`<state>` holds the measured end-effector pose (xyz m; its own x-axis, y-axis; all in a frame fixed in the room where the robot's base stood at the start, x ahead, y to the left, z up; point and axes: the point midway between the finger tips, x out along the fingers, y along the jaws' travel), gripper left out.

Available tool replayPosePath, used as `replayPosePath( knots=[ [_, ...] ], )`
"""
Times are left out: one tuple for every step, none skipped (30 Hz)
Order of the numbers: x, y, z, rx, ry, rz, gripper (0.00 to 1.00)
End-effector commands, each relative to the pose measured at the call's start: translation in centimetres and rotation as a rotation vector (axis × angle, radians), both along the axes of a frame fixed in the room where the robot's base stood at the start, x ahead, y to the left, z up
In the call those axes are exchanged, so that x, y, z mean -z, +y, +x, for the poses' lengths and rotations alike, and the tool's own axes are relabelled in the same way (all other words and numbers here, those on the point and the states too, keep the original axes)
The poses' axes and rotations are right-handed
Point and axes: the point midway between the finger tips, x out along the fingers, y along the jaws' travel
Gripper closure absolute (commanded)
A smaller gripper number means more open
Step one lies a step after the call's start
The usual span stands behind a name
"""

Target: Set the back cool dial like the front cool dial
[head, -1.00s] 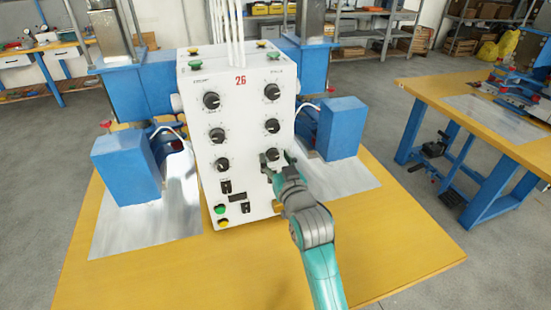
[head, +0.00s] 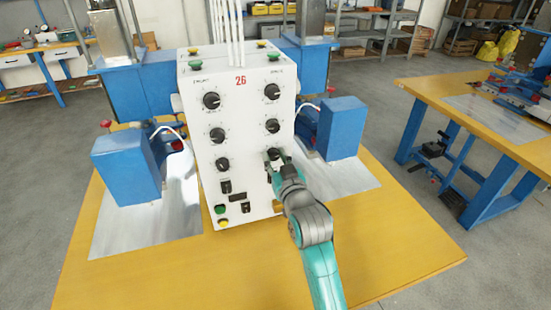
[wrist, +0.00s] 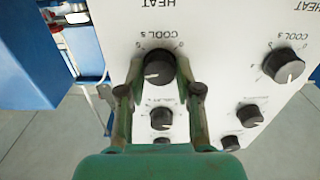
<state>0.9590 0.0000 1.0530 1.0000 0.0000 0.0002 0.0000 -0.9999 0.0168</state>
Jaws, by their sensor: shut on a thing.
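A white control panel (head: 240,120) numbered 26 bears two columns of black dials. My gripper (head: 275,156) is at the bottom dial of the right column, its fingers shut on that dial's sides. In the wrist view, upside down to the panel, this dial (wrist: 158,68) is labelled COOL s, and its white mark points left and slightly down. The other COOL s dial (wrist: 285,65), bottom of the left column (head: 222,164), has its mark pointing down and slightly right.
More dials stand above in each column, including the right middle dial (head: 272,126). Switches and coloured buttons (head: 220,209) sit lower on the panel. Blue housings (head: 342,127) flank it. The yellow table (head: 375,235) is clear in front.

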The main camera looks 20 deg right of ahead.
Motion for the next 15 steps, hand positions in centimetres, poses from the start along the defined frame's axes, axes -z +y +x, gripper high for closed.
replayPosePath(
  knots=[
    [0.03,0.01,-0.01,0.000,0.001,-0.021,1.00],
    [0.03,0.02,-0.01,0.000,0.001,-0.038,1.00],
    [0.03,0.02,-0.01,0.000,0.001,-0.063,1.00],
    [0.03,0.03,-0.01,0.000,0.001,-0.082,1.00],
    [0.04,0.04,-0.01,0.000,0.001,-0.105,1.00],
    [0.04,0.05,-0.01,0.000,0.001,-0.136,1.00],
    [0.04,0.06,-0.01,0.000,0.001,-0.161,1.00],
    [0.04,0.07,-0.01,0.000,0.001,-0.187,1.00],
    [0.05,0.08,-0.01,0.000,0.001,-0.223,1.00],
    [0.05,0.09,-0.01,0.000,0.001,-0.251,1.00],
    [0.05,0.10,-0.01,0.000,0.001,-0.279,1.00],
    [0.06,0.11,-0.01,0.000,0.001,-0.318,1.00],
    [0.06,0.11,-0.01,0.000,0.001,-0.346,1.00],
    [0.07,0.12,-0.01,0.000,0.001,-0.375,1.00],
    [0.07,0.14,-0.01,0.000,0.001,-0.413,1.00]
  ],
)
